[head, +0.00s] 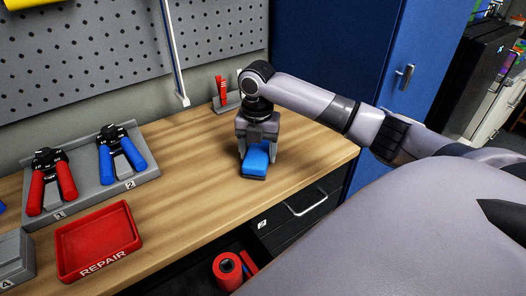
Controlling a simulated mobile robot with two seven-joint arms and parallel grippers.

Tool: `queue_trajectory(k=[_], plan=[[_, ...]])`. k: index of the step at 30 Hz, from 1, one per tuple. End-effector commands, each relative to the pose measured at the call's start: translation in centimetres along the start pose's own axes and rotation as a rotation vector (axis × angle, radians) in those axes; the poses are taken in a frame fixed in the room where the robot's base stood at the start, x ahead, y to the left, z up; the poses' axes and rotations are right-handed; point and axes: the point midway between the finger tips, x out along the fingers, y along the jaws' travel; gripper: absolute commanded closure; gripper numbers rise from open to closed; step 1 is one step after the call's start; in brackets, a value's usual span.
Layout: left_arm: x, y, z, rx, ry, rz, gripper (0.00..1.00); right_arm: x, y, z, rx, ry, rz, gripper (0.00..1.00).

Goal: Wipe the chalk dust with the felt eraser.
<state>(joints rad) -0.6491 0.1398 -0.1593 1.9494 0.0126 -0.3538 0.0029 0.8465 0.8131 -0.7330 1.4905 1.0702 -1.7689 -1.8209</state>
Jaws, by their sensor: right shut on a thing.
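My right gripper (258,150) points down over the wooden workbench and is shut on a blue block with a dark underside, which looks like the felt eraser (256,161). The eraser is at or just above the bench top near its right end; I cannot tell if it touches. I cannot make out chalk dust on the bench; some of the surface is hidden behind the gripper and eraser. My left gripper is not in view.
The workbench (185,190) holds a grey rack (95,192) with red and blue pliers and a red REPAIR tray (97,241) at left. A red item (222,88) stands in a holder by the wall. A drawer below, with a red roll (228,270), is open. Bare wood lies mid-bench.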

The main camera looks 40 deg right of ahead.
Motion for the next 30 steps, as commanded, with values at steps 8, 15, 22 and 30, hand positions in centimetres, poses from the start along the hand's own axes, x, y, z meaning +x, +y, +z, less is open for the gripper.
queue_trajectory(k=[8, 15, 22, 30], plan=[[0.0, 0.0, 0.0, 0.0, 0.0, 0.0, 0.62, -0.2, 1.3, 1.3, -0.001, 0.0, 0.002, 0.58], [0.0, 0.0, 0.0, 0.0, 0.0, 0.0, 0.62, -0.1, 2.3, 2.2, 0.0, -0.001, 0.004, 0.58], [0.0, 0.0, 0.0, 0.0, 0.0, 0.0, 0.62, 0.1, 3.5, 3.5, 0.0, -0.002, 0.003, 0.58], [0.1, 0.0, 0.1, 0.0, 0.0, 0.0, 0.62, 0.2, 4.3, 4.2, 0.0, -0.001, 0.003, 0.58]])
